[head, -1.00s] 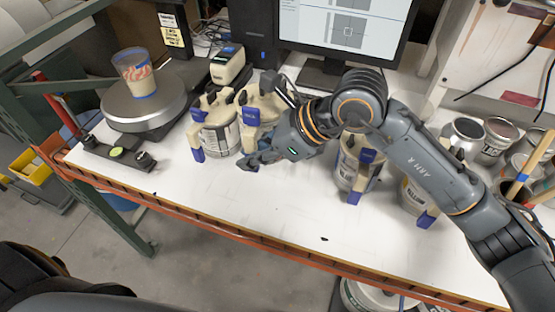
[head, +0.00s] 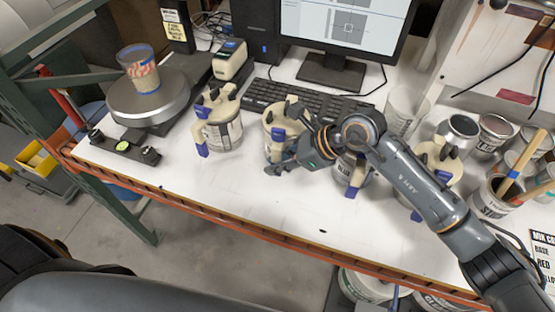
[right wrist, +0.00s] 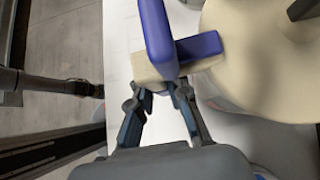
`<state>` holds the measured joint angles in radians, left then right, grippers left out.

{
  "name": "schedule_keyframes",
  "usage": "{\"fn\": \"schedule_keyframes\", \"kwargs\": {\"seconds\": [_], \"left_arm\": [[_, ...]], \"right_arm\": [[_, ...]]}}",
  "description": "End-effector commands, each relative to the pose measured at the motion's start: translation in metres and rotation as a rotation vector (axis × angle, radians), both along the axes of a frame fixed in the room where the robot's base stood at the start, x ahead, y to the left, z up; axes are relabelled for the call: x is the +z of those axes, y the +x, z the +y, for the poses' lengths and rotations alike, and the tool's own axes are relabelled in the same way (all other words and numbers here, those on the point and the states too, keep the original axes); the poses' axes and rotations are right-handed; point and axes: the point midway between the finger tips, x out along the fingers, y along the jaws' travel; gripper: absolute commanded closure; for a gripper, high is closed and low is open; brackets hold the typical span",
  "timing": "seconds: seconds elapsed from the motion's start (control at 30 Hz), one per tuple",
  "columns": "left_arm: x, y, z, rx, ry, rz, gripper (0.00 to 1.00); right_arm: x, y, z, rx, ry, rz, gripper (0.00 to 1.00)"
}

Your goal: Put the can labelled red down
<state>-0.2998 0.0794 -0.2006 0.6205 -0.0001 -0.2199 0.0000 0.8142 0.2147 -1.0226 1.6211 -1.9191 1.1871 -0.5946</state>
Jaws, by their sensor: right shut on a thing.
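My right gripper (head: 287,162) is shut on a can (head: 284,122) with a cream lid and blue handle parts. This can is second from the left in the head view; its label is not readable, so I cannot confirm it says red. In the right wrist view, my right gripper (right wrist: 160,92) closes around the cream and blue handle (right wrist: 165,60), beside the cream lid (right wrist: 255,70). The can looks upright over the white table (head: 250,200); I cannot tell whether its base touches. My left gripper is not in view.
A similar can (head: 222,125) stands to the left with a gap. A can apparently labelled blue (head: 350,168) and another (head: 436,160) stand to the right, partly behind my arm. A keyboard (head: 290,97) lies behind. The front table strip is mostly clear.

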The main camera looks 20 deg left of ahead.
Motion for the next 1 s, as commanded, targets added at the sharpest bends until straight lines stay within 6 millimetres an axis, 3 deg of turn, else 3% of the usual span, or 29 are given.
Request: {"fn": "schedule_keyframes", "kwargs": {"seconds": [0.27, 0.3, 0.4, 0.77, 1.0], "left_arm": [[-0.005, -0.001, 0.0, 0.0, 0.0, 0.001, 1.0], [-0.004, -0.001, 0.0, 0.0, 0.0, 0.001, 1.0], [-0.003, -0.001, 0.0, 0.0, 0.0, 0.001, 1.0], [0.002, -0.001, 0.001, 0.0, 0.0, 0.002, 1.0], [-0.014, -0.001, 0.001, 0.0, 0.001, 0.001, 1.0]], "right_arm": [[-0.001, 0.001, 0.001, 0.001, 0.005, -0.006, 1.0], [-0.002, 0.0, 0.0, 0.0, 0.0, 0.0, 0.77], [-0.002, 0.0, 0.0, 0.0, 0.0, 0.0, 0.61], [0.002, 0.0, 0.0, -0.001, 0.0, 0.001, 0.61], [0.026, 0.003, -0.029, -0.002, -0.002, -0.005, 0.61]]}}
